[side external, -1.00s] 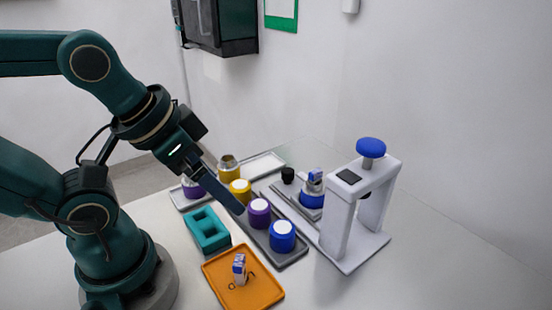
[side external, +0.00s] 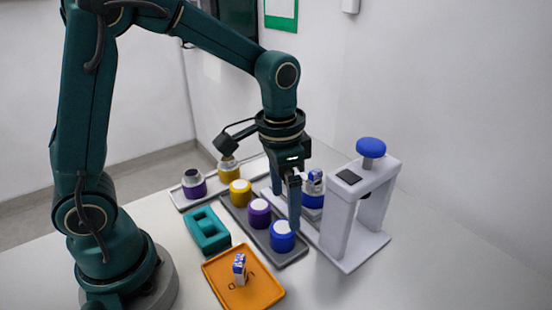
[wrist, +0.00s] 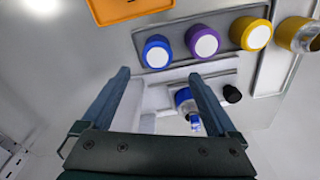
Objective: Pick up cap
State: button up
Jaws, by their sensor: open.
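Three caps with white round tops stand in a row on a grey tray (side external: 288,259): a blue cap (side external: 282,237), a purple cap (side external: 259,213) and a yellow cap (side external: 240,187). The wrist view shows the blue cap (wrist: 157,53), the purple cap (wrist: 203,41) and the yellow cap (wrist: 249,34) beyond the fingertips. My gripper (side external: 287,210) points down, open and empty. In the side view its near finger overlaps the blue cap's edge; I cannot tell how high above it is. In the wrist view my gripper (wrist: 158,77) has the blue cap just past its tips.
A white press with a blue knob (side external: 371,147) stands close to the right. A blue-based jar (wrist: 184,99) and a small black piece (wrist: 232,94) sit near it. A teal holder (side external: 207,231), an orange tray (side external: 226,293) and purple (side external: 194,184) and yellow (side external: 229,169) jars lie leftward.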

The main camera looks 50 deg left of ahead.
aim_at(282, 227)
jog(key=shift+s+d+f+g, duration=0.15)
jog(key=shift+f+g, duration=0.25)
jog(key=shift+f, duration=0.6)
jog(key=shift+s+f, duration=0.1)
jog(key=shift+f, duration=2.5)
jog(key=c, duration=1.4)
